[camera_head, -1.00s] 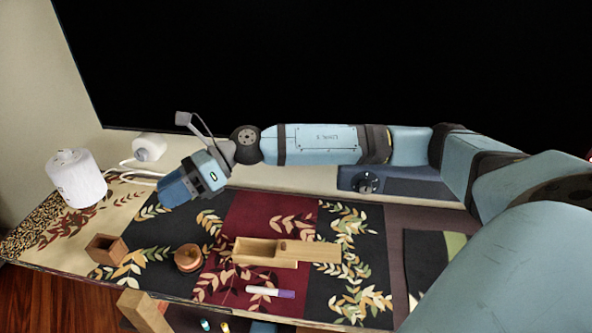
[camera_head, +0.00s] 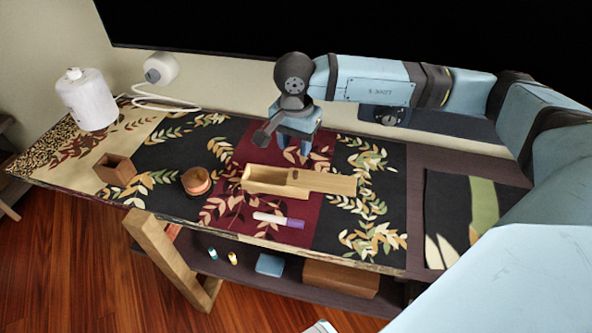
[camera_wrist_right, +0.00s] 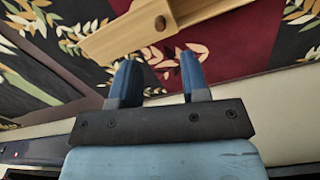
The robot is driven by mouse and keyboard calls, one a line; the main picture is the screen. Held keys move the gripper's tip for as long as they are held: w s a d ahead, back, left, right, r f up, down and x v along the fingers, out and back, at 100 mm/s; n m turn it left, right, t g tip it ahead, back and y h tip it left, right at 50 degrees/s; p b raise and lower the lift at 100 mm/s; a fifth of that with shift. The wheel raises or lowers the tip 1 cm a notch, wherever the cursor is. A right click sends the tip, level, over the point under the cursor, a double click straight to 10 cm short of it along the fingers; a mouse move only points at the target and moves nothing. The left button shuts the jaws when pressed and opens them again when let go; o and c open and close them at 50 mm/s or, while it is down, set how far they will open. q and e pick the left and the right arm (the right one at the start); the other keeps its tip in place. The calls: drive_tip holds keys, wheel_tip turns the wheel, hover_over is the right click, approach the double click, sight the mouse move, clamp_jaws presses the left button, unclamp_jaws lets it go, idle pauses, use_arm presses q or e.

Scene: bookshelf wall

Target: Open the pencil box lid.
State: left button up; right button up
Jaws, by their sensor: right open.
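The wooden pencil box (camera_head: 262,188) lies on the dark red band of the patterned table runner. Its hollow shows at the left, and the flat lid (camera_head: 335,184) extends to the right beyond it. The box also shows at the top of the right wrist view (camera_wrist_right: 120,38), with a round dark hole near the lid's end. My right gripper (camera_head: 297,155) is just behind the box, pointing down. In the right wrist view its two blue fingers (camera_wrist_right: 158,65) are apart with nothing between them, clear of the box in the picture. My left gripper is not in view.
A white-and-purple marker (camera_head: 278,220) lies in front of the box. A round wooden container (camera_head: 196,181) and a square wooden cup (camera_head: 115,168) stand to the left. A white cylinder (camera_head: 88,100) stands at the far left. The table's front edge is close.

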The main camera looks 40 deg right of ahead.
sight(295, 172)
wheel_tip(295, 172, down, 8)
drive_tip(key=shift+r+b, duration=0.1)
drive_tip(key=shift+b, duration=0.5)
drive_tip(key=shift+f, duration=0.45)
clamp_jaws()
drive_tip(key=shift+s+d+f, duration=0.1)
drive_tip(key=shift+s+d, duration=0.55)
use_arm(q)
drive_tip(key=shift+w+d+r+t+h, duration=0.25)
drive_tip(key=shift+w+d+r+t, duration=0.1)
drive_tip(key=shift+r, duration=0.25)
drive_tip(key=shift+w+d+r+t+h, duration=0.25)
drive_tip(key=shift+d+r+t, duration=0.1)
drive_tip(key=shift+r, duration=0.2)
use_arm(e)
unclamp_jaws()
